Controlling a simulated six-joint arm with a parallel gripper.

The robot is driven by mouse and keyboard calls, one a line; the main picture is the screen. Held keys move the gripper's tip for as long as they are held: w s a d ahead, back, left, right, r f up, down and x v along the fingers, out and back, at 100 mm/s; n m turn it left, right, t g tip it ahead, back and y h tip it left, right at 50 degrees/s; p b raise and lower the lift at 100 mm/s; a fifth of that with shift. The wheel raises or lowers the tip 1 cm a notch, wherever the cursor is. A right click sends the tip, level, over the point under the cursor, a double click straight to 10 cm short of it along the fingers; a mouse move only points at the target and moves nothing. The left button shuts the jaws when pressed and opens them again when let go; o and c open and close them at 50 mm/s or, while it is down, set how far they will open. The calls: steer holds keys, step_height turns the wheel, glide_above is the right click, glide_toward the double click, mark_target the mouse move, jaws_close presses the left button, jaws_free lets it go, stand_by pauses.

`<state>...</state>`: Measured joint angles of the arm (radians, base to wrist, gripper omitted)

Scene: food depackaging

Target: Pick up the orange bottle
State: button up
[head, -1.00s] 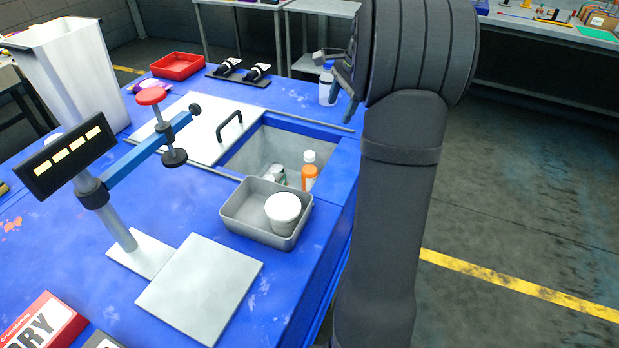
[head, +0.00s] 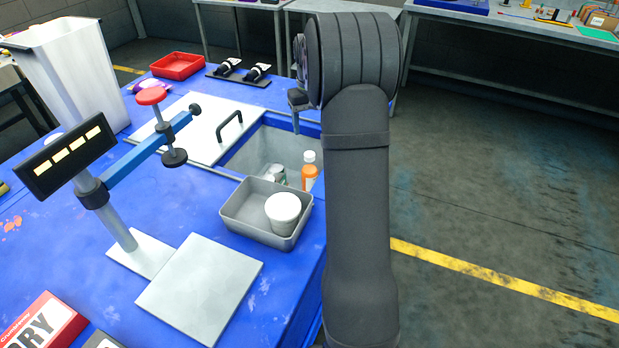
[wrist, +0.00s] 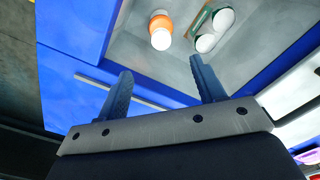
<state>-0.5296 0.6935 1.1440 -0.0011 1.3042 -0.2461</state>
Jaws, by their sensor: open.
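The orange bottle (head: 309,172) with a white cap stands inside the sunken bin (head: 258,147) in the blue table, near its right side. In the wrist view the bottle (wrist: 160,31) is seen from above, ahead of the fingers. My gripper (wrist: 160,90) is open and empty, with its two blue-grey fingers spread apart, above the bin's edge and short of the bottle. In the head view my gripper (head: 297,108) is partly hidden behind my arm, above the bin's far right corner.
Beside the bottle are white-topped containers (wrist: 214,28). A grey tray (head: 235,219) with a white tub (head: 283,212) sits at the bin's near edge. A lid with a black handle (head: 229,125) lies left of the opening. A clamp stand (head: 120,217) stands further left.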

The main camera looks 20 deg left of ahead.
mark_target(309, 154)
step_height(309, 154, down, 14)
steer(key=shift+s+r, duration=0.1)
steer(key=shift+r, duration=0.05)
jaws_close()
stand_by(0.5)
